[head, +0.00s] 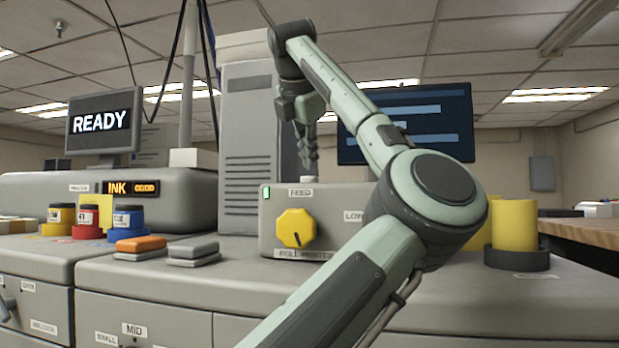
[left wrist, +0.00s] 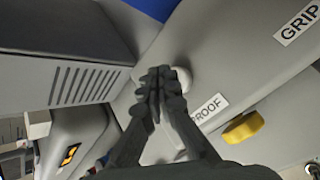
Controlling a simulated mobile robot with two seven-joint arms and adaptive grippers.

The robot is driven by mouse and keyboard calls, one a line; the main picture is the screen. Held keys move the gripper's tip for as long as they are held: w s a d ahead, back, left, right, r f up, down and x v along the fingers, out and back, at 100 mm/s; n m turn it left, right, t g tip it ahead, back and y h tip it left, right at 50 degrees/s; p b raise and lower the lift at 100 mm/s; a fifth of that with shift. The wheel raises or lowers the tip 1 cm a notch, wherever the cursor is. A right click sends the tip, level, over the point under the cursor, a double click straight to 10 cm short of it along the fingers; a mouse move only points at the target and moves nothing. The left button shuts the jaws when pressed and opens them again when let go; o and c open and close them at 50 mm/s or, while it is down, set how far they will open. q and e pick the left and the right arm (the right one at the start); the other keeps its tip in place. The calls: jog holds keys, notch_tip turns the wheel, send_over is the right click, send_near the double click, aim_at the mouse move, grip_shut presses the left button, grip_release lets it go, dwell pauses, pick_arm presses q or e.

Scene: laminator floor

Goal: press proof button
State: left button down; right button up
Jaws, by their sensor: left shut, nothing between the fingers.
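The proof button is a pale round cap (left wrist: 184,79) beside the PROOF label (left wrist: 208,109) in the left wrist view, partly hidden behind my fingers. In the head view a small pale cap (head: 307,180) shows on top of the grey control box (head: 335,215), just under my fingertips. My left gripper (head: 309,168) points down over it, shut and empty. In the left wrist view the closed fingertips (left wrist: 161,76) overlap the left edge of the cap. I cannot tell whether they touch it. My right gripper is in neither view.
A yellow knob (head: 296,228) and a green light are on the box front. A grey vented tower (head: 248,140) stands close behind left. Ink jars (head: 87,218) and orange and grey blocks sit left. A monitor (head: 425,120) and yellow cylinders (head: 514,225) are right, partly behind my arm.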

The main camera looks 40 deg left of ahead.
pick_arm(q)
jog(key=shift+f, duration=0.1)
dwell(0.7)
jog(key=shift+f+b, duration=0.35)
jog(key=shift+b, duration=0.05)
jog(key=shift+f+b, duration=0.55)
jog(key=shift+f, duration=0.05)
dwell(0.6)
jog(key=shift+r, duration=0.1)
jog(key=shift+r+p, duration=0.9)
jog(key=shift+r, duration=0.05)
notch_tip(320, 180, up, 3)
jog(key=shift+f+p, duration=0.1)
jog(key=shift+p, duration=1.15)
jog(key=shift+r+p, duration=0.5)
jog(key=shift+r, duration=0.55)
